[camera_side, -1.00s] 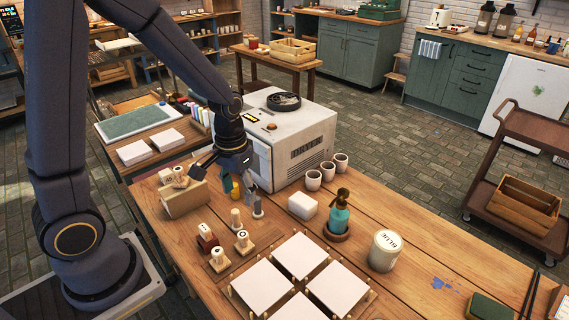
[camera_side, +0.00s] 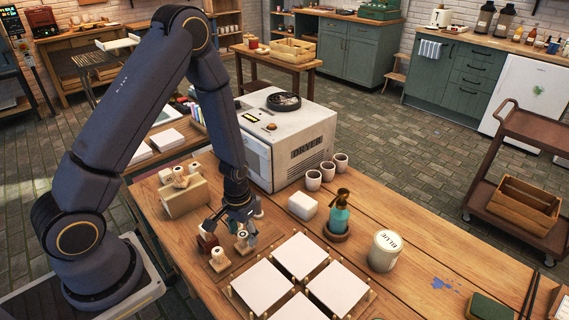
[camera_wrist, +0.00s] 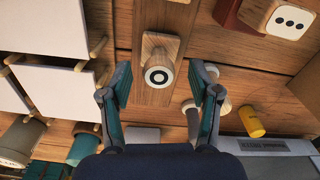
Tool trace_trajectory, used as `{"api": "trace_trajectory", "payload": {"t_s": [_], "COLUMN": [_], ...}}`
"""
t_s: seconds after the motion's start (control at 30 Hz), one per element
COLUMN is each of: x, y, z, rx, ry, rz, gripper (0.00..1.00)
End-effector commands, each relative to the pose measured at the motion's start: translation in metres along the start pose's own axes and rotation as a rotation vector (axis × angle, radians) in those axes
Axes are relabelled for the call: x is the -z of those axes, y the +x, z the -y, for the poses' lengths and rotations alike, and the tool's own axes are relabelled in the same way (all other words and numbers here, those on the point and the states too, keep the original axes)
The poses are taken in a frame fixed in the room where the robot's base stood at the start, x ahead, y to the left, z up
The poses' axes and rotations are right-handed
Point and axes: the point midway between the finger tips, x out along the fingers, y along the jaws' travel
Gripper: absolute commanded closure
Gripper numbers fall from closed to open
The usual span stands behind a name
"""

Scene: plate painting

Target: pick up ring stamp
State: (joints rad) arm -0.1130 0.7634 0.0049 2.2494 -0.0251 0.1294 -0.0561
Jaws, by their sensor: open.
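The ring stamp (camera_wrist: 160,75) is a wooden block with a handle; its pale round top bears a black ring. In the wrist view it stands on a wooden strip, between and slightly beyond my gripper's (camera_wrist: 161,90) two teal-padded fingers, which are apart. Both fingers look clear of it. In the side view my gripper (camera_side: 238,228) points down among the stamps, and the ring stamp (camera_side: 243,241) appears just under it, partly covered by the fingers. How high the fingertips are is hard to tell.
Grey-topped tools (camera_wrist: 193,118) stand close to the right finger. White tiles (camera_side: 299,256) between pegs lie right of the stamps. The dryer (camera_side: 290,140) stands behind.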

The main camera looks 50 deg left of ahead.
Motion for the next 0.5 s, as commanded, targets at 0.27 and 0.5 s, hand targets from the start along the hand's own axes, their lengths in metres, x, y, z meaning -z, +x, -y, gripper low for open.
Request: {"api": "trace_trajectory", "payload": {"t_s": [0.27, 0.5], "x": [0.0002, 0.0001], "y": [0.017, 0.0166], "z": [-0.0007, -0.0007], "rx": [0.0, 0.0], "ry": [0.001, 0.0], "rz": [-0.002, -0.001], "gripper": [0.38, 0.52]}}
